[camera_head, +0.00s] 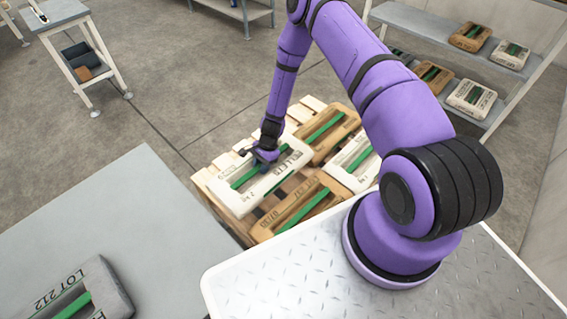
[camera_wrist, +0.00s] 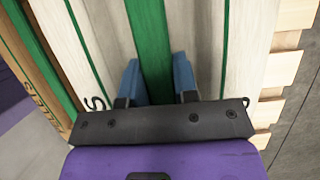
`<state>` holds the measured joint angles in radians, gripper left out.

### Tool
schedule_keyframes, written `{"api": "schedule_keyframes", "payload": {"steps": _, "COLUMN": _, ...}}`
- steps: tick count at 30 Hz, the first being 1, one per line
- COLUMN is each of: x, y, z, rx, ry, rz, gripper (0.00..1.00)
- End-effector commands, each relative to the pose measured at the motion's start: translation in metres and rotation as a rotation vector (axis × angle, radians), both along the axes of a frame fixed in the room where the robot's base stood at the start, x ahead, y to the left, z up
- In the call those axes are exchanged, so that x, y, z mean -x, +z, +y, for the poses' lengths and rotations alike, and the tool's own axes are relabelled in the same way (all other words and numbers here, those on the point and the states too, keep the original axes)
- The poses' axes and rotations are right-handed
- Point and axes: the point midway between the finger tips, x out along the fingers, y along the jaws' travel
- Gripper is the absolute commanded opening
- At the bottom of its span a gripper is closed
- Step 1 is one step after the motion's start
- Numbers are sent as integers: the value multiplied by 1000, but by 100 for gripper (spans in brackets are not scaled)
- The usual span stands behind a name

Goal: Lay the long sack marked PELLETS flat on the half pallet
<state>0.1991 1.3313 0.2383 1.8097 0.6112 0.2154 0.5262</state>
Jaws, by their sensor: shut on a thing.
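The long white sack marked PELLETS (camera_head: 288,167) has a green strip along its middle. It lies roughly level over the left part of the half pallet (camera_head: 312,104), whose pale slats also show at the right of the wrist view (camera_wrist: 284,75). My gripper (camera_head: 262,156) is at the middle of the sack. In the wrist view my gripper's blue fingers (camera_wrist: 157,70) are shut on the green strip, one on each side. I cannot tell whether the sack rests on the slats or is slightly above them. Its underside is hidden.
Brown sacks (camera_head: 345,123) and a white sack (camera_head: 346,175) lie on the pallet to the right. A grey table (camera_head: 120,200) at left carries a grey sack marked LOT 212 (camera_head: 105,290). A shelf rack (camera_head: 420,25) with several sacks stands at back right. Floor beyond the pallet is clear.

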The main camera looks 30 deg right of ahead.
Motion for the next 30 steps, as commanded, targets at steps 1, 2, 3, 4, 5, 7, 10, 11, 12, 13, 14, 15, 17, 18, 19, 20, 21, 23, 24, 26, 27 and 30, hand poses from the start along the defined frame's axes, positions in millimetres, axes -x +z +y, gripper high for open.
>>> {"api": "schedule_keyframes", "payload": {"steps": 1, "x": -1, "y": -6, "z": 1, "rx": -2, "ry": 0, "rz": 0, "gripper": 0}}
{"api": "schedule_keyframes", "payload": {"steps": 2, "x": 0, "y": -10, "z": 1, "rx": -2, "ry": 0, "rz": 0, "gripper": 0}}
{"api": "schedule_keyframes", "payload": {"steps": 3, "x": 0, "y": -16, "z": 1, "rx": -2, "ry": 0, "rz": 0, "gripper": 0}}
{"api": "schedule_keyframes", "payload": {"steps": 4, "x": 0, "y": -20, "z": 1, "rx": -2, "ry": 0, "rz": 0, "gripper": 0}}
{"api": "schedule_keyframes", "payload": {"steps": 5, "x": 0, "y": -24, "z": 1, "rx": -2, "ry": 0, "rz": 1, "gripper": 0}}
{"api": "schedule_keyframes", "payload": {"steps": 7, "x": -1, "y": -33, "z": 1, "rx": -2, "ry": 1, "rz": -1, "gripper": 0}}
{"api": "schedule_keyframes", "payload": {"steps": 10, "x": -1, "y": -42, "z": 1, "rx": -2, "ry": 1, "rz": -1, "gripper": 0}}
{"api": "schedule_keyframes", "payload": {"steps": 11, "x": -1, "y": -44, "z": 1, "rx": -1, "ry": 1, "rz": -1, "gripper": 0}}
{"api": "schedule_keyframes", "payload": {"steps": 12, "x": -1, "y": -46, "z": 1, "rx": -1, "ry": 1, "rz": -1, "gripper": 0}}
{"api": "schedule_keyframes", "payload": {"steps": 13, "x": -1, "y": -47, "z": 1, "rx": -1, "ry": 1, "rz": -1, "gripper": 0}}
{"api": "schedule_keyframes", "payload": {"steps": 14, "x": -1, "y": -48, "z": 1, "rx": -1, "ry": 1, "rz": -1, "gripper": 0}}
{"api": "schedule_keyframes", "payload": {"steps": 15, "x": -1, "y": -49, "z": 1, "rx": -1, "ry": 1, "rz": -1, "gripper": 0}}
{"api": "schedule_keyframes", "payload": {"steps": 17, "x": -1, "y": -51, "z": 1, "rx": -2, "ry": 1, "rz": -1, "gripper": 0}}
{"api": "schedule_keyframes", "payload": {"steps": 18, "x": -1, "y": -53, "z": 1, "rx": -2, "ry": 1, "rz": -1, "gripper": 0}}
{"api": "schedule_keyframes", "payload": {"steps": 19, "x": -1, "y": -55, "z": 1, "rx": -2, "ry": 1, "rz": -1, "gripper": 0}}
{"api": "schedule_keyframes", "payload": {"steps": 20, "x": -1, "y": -57, "z": 1, "rx": -1, "ry": 1, "rz": -1, "gripper": 0}}
{"api": "schedule_keyframes", "payload": {"steps": 21, "x": -1, "y": -60, "z": 0, "rx": -1, "ry": 1, "rz": -1, "gripper": 0}}
{"api": "schedule_keyframes", "payload": {"steps": 23, "x": 0, "y": -67, "z": 1, "rx": -2, "ry": 2, "rz": 0, "gripper": 0}}
{"api": "schedule_keyframes", "payload": {"steps": 24, "x": 0, "y": -72, "z": 1, "rx": -2, "ry": 2, "rz": 0, "gripper": 0}}
{"api": "schedule_keyframes", "payload": {"steps": 26, "x": -1, "y": -79, "z": 0, "rx": -1, "ry": 1, "rz": -1, "gripper": 0}}
{"api": "schedule_keyframes", "payload": {"steps": 27, "x": -1, "y": -83, "z": 1, "rx": -2, "ry": 2, "rz": 0, "gripper": 0}}
{"api": "schedule_keyframes", "payload": {"steps": 30, "x": -1, "y": -89, "z": 0, "rx": -2, "ry": 2, "rz": -3, "gripper": 0}}
